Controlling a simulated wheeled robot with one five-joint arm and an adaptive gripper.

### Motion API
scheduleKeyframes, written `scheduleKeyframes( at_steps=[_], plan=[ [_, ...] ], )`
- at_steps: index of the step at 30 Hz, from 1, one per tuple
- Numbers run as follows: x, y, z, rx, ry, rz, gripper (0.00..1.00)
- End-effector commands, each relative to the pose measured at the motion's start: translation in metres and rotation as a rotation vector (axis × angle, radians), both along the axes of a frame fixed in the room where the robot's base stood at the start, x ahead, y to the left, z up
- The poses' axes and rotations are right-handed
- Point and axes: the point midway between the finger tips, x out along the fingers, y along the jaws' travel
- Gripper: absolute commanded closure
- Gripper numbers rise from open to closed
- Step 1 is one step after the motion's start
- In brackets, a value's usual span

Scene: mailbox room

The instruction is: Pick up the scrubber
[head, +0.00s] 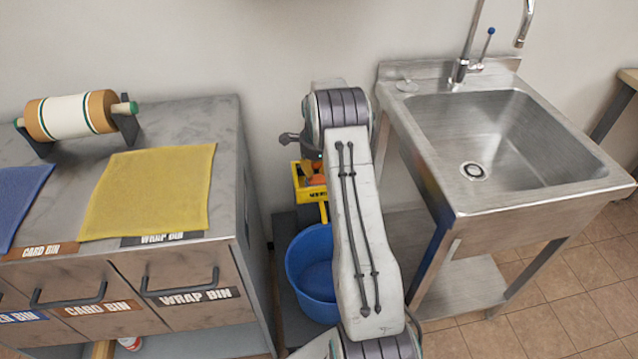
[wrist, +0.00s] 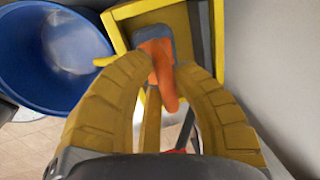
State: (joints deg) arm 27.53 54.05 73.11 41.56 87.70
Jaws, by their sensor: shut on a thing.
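The scrubber (wrist: 163,62) has an orange handle and what looks like a grey-blue head. It shows in the wrist view at the top middle, within the outline of a yellow bin (wrist: 147,11). My gripper (wrist: 168,72) has its two yellow fingers closed in on the orange handle from both sides. I cannot tell whether the scrubber rests in the bin or is clear of its bottom. In the head view, the yellow bin (head: 311,193) shows left of my arm with a bit of orange in it. There my arm hides the gripper's fingers.
A blue tub (head: 308,262) stands beside the yellow bin and shows at the left in the wrist view (wrist: 20,60). A steel sink (head: 535,200) is on the right. A grey cabinet (head: 225,125) with a yellow cloth (head: 150,190) is on the left. The wall is close behind.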

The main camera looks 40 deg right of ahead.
Motion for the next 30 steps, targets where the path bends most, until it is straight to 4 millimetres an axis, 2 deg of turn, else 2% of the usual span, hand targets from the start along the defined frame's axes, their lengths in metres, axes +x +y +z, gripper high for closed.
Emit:
scheduleKeyframes(
  at_steps=[8,11,24,30],
  plan=[
    [0.000,0.000,0.001,0.000,0.000,-0.001,1.00],
    [0.000,0.000,0.007,0.000,-0.001,-0.001,1.00],
    [0.001,0.000,0.074,-0.002,-0.004,0.000,1.00],
    [0.001,0.000,0.094,-0.001,-0.003,0.000,1.00]
  ],
)
